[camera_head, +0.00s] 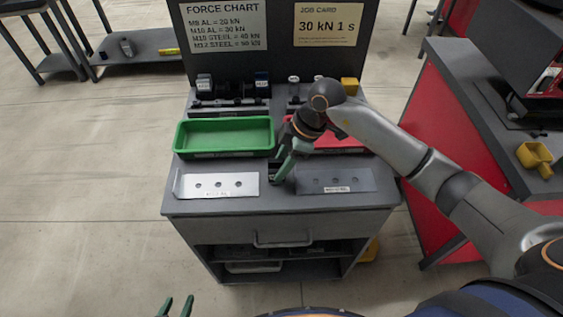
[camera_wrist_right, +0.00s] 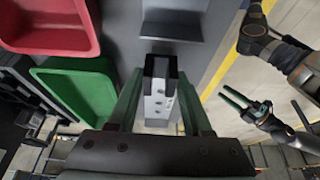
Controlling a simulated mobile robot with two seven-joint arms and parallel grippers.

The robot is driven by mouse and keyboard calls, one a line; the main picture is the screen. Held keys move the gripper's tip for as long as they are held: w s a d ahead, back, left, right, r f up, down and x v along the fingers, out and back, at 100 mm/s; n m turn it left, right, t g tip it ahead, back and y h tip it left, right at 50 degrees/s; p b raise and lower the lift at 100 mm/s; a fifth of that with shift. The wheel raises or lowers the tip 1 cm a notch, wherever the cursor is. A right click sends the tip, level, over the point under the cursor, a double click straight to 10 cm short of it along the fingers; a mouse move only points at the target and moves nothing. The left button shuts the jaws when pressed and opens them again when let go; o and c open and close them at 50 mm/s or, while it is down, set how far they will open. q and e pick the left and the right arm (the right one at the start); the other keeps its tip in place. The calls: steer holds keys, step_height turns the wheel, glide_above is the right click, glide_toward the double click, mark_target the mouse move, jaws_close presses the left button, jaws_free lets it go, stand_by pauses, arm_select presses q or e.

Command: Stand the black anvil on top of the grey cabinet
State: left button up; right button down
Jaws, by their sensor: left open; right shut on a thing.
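The grey cabinet (camera_head: 285,207) stands in the middle of the head view, with a drawer and an open shelf below its top. My right gripper (camera_head: 277,178) is low over its top, between two drilled metal plates. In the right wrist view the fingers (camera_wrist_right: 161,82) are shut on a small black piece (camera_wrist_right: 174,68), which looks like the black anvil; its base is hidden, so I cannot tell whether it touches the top. My left gripper (camera_head: 175,306) is open and empty in front of the cabinet; it also shows in the right wrist view (camera_wrist_right: 258,108).
A green tray (camera_head: 225,152) and a red tray (camera_head: 345,147) sit behind the plates (camera_head: 217,186) and (camera_head: 335,181). Dark tooling stands in a rack at the back, under a signboard (camera_head: 280,55). A red bench (camera_head: 428,125) stands to the right.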

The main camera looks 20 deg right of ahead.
steer(key=shift+c, duration=1.7)
jaws_free()
steer(key=shift+f, duration=0.1)
steer(key=v, duration=1.2)
